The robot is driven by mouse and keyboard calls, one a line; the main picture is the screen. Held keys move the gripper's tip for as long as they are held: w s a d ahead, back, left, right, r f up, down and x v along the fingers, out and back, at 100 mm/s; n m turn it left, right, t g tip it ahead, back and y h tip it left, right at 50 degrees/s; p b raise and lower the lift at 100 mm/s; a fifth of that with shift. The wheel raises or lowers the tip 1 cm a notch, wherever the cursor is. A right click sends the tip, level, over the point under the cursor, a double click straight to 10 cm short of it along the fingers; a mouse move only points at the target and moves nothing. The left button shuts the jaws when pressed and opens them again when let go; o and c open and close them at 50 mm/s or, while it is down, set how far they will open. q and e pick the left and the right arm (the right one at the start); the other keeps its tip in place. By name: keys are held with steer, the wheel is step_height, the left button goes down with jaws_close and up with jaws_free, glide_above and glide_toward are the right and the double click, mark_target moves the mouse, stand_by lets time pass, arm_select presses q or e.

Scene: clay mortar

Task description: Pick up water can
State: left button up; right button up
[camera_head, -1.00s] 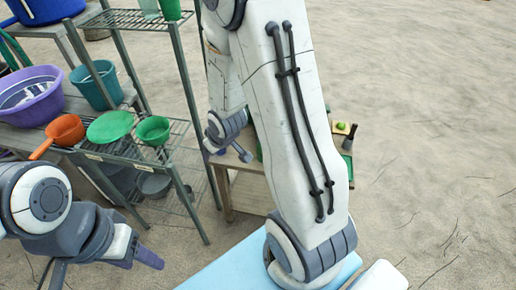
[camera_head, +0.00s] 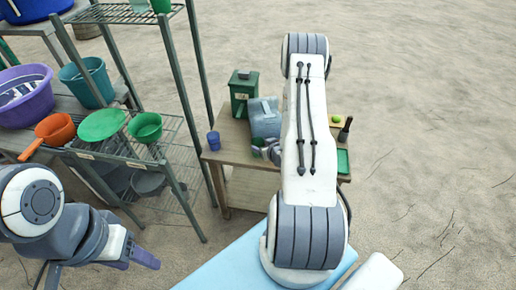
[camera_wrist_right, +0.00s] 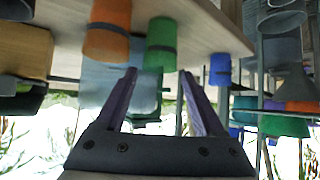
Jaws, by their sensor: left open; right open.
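A grey-blue can (camera_head: 265,118), which looks like the water can, stands on the wooden table, partly hidden by my right arm in the head view. In the right wrist view, which looks upside down, a pale grey-blue container (camera_wrist_right: 97,82) shows behind the left finger and an orange cup. My right gripper (camera_wrist_right: 158,73) is open, with nothing held between its fingers. In the head view its grey wrist parts show by the near side of the can, and the fingertips are hard to make out. My left gripper (camera_head: 145,259) is open and empty at lower left, away from the table.
On the table (camera_head: 232,145) are a green box (camera_head: 243,88), a blue cup (camera_head: 213,141) and a green tray (camera_head: 343,161). A green cup (camera_wrist_right: 160,45) and orange cup (camera_wrist_right: 107,28) show near my right fingers. A metal rack (camera_head: 190,150) stands left. Sand lies open on the right.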

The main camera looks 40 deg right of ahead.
mark_target(256, 142)
steer(key=p+x, duration=0.1)
steer(key=x, duration=0.4)
steer(key=shift+w, duration=0.1)
steer(key=c, duration=1)
steer(key=shift+r, duration=0.15)
